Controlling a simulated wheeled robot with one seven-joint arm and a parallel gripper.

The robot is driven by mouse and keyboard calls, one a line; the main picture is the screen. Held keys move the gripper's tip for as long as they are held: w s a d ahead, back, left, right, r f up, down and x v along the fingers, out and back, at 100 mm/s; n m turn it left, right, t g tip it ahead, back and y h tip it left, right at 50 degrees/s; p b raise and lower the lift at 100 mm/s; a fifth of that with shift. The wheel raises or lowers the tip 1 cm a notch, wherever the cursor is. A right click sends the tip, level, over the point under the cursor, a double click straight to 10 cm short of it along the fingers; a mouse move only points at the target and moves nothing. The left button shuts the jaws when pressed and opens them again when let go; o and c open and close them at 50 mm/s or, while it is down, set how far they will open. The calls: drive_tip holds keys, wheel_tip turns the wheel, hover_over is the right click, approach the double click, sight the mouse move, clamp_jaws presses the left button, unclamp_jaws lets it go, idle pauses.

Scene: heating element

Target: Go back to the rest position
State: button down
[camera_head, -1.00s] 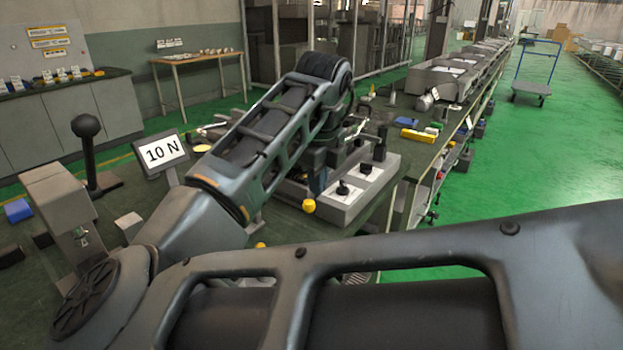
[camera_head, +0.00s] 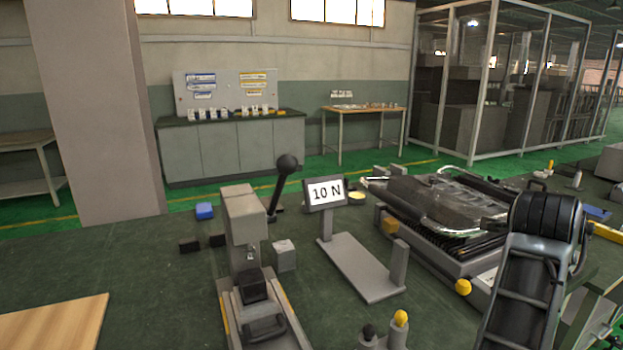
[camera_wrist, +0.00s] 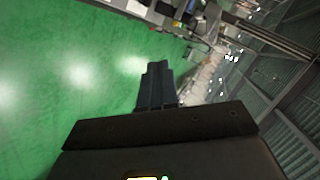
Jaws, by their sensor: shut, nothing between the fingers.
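My gripper (camera_wrist: 157,72) shows in the wrist view as two dark fingers closed together, with nothing between them. Past the fingertips are the green floor (camera_wrist: 60,70) on the left and the edge of a workbench at the top. The picture is tilted, with the roof trusses on the right. In the head view my arm stands at the lower right, and the gripper itself is out of that view. The heating element fixture (camera_head: 430,205), with shiny curved tubes on a dark base, lies on the green-topped bench (camera_head: 130,270), left of my arm and apart from it.
A lever press (camera_head: 245,225) with a black ball handle stands mid-bench. Beside it is a stand with a "10 N" display (camera_head: 325,192). A wooden board (camera_head: 50,325) lies at the lower left. A yellow knob (camera_head: 463,287) sits close to my arm.

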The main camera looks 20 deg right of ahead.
drive_tip(key=s+a+f+n+t+y, duration=0.2)
drive_tip(key=s+a+f+n+t, duration=0.15)
drive_tip(key=a+n, duration=0.4)
drive_tip(key=s+a+f+n+t+y, duration=0.2)
drive_tip(key=a+f+n+t, duration=0.3)
drive_tip(key=n, duration=0.4)
drive_tip(key=s+a+f+n+t+y, duration=0.2)
drive_tip(key=s+a+f+n+t, duration=0.15)
drive_tip(key=a+n, duration=0.4)
drive_tip(key=s+a+n+y, duration=0.3)
drive_tip(key=s+a+y, duration=0.2)
drive_tip(key=s+a, duration=1.2)
drive_tip(key=s, duration=0.3)
drive_tip(key=shift+n+y, duration=0.3)
drive_tip(key=shift+y, duration=0.1)
drive_tip(key=shift+s+d, duration=0.1)
